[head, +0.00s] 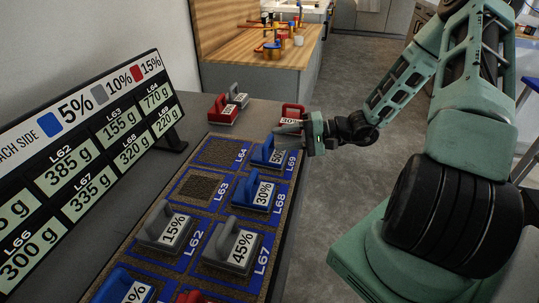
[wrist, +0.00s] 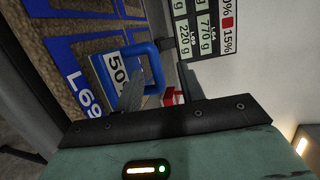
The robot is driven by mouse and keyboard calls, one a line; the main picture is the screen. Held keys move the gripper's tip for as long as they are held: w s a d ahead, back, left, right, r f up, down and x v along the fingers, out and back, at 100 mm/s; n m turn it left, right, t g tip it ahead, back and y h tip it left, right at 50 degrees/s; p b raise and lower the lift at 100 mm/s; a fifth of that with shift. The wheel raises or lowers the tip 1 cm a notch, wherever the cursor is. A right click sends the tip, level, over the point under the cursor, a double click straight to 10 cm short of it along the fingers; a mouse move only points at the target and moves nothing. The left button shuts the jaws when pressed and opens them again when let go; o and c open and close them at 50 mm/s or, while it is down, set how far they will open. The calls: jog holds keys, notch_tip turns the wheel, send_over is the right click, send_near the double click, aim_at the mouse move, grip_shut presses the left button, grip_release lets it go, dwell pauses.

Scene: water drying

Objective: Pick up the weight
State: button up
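Several weights with handles and percent labels stand on the board (head: 222,152) with blue-outlined places. A blue weight (head: 258,153) marked 50% stands by L69. A blue weight (head: 248,192) marked 30% is by L68. A grey weight (head: 165,233) marked 15% and a grey weight (head: 225,252) marked 45% are nearer. My gripper (head: 289,133) is just above and beside the 50% weight. In the wrist view, a grey finger (wrist: 132,92) overlaps this blue weight (wrist: 142,52); contact is unclear. Its finger gap cannot be made out.
Red weights (head: 222,112) (head: 293,111) and a grey one (head: 237,97) stand at the board's far end. A sign with gram values (head: 100,140) stands left. A wooden counter (head: 230,72) is behind; open floor (head: 345,95) lies right of the table.

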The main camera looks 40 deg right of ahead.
aim_at(267, 140)
jog(key=shift+f+x, duration=0.15)
jog(key=shift+x, duration=1.05)
jog(key=shift+f+x, duration=0.15)
jog(key=shift+x, duration=1.05)
jog(key=shift+s, duration=0.1)
grip_shut()
